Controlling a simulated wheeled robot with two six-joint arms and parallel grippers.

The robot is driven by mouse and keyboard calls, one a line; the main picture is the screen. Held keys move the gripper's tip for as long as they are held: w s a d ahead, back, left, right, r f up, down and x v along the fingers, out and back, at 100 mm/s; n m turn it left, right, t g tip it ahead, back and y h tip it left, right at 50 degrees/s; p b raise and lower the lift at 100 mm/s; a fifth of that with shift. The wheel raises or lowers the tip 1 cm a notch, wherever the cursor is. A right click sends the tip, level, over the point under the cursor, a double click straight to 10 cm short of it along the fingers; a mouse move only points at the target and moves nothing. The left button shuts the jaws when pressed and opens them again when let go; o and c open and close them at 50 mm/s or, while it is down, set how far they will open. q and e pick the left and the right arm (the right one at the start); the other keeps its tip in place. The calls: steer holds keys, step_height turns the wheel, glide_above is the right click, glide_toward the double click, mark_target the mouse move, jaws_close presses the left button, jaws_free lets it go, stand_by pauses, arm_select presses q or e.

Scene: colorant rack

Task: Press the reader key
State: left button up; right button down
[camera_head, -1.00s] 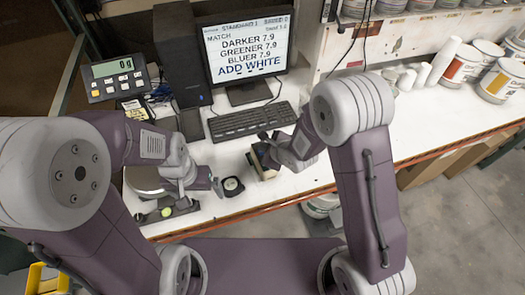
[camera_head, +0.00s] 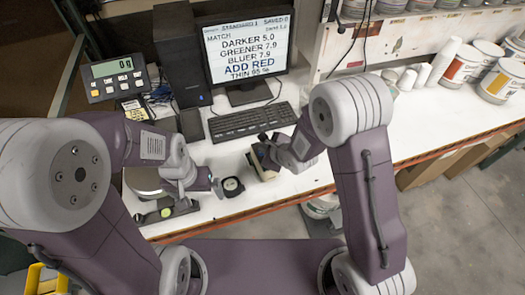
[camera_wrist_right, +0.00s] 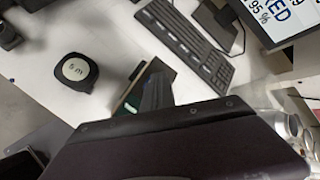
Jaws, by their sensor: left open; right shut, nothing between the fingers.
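The reader (camera_head: 262,161), a small dark and tan block-shaped device, stands on the white bench in front of the keyboard. My right gripper (camera_head: 270,144) is shut and empty at the reader's top. In the right wrist view the reader (camera_wrist_right: 135,92) lies beyond the fingers and is partly hidden by my wrist. I cannot tell whether the fingertips touch the key, which is hidden. The monitor (camera_head: 246,45) reads "DARKER 5.0, GREENER 7.9, BLUER 7.9, ADD RED, THIN 95 %". My left gripper (camera_head: 213,186) is open, low over the bench's front left.
A round black item with a white face (camera_head: 232,186) lies between the grippers; in the wrist view its face seems to read "5 m". A keyboard (camera_head: 252,121) lies behind the reader. A scale display (camera_head: 115,78) reads 0 g. Bench right of the reader is clear.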

steer(key=shift+r+p, duration=0.7)
steer(key=shift+r, duration=0.05)
step_height(320, 180, up, 5)
steer(key=p, duration=0.5)
steer(key=shift+r, duration=0.1)
stand_by(0.3)
